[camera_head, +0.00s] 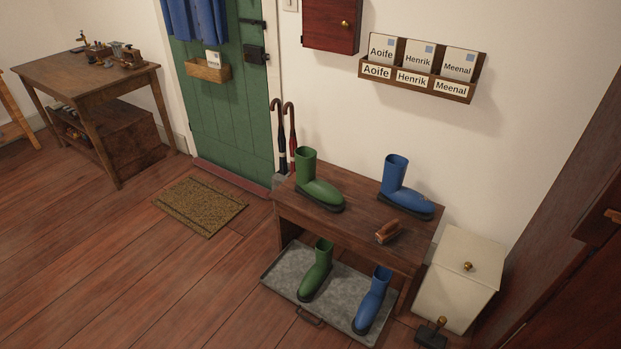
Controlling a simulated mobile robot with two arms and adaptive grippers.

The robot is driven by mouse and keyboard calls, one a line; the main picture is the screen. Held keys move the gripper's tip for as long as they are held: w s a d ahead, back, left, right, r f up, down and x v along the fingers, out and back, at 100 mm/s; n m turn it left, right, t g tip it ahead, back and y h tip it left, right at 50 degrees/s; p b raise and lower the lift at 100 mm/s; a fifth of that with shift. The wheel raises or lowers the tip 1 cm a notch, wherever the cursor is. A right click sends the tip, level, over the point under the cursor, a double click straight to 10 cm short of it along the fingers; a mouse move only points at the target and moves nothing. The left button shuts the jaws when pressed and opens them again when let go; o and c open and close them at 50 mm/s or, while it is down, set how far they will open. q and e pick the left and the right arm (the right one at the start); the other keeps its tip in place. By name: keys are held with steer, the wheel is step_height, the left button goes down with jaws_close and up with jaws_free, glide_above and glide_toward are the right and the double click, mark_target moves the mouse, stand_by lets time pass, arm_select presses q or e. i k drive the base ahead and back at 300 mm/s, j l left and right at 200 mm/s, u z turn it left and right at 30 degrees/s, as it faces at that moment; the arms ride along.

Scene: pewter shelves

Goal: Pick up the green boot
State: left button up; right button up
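A green boot (317,183) stands upright on the left part of the wooden bench (362,213), its toe pointing right. A second green boot (317,271) stands on the grey metal tray (284,271) on the floor, below the bench's front edge. A blue boot (403,191) stands on the right part of the bench. Another blue boot (371,302) stands on the tray to the right of the lower green boot. Neither of my grippers shows in the head view.
A doormat (201,206) lies left. The wooden floor (150,285) is clear at front left.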

mark_target(317, 190)
steer(key=i+j, duration=0.1)
steer(key=j, duration=0.2)
steer(key=i+j, duration=0.15)
steer(key=j, duration=0.2)
steer(key=i+j, duration=0.1)
steer(key=j, duration=0.2)
steer(key=i+j, duration=0.1)
steer(key=j, duration=0.2)
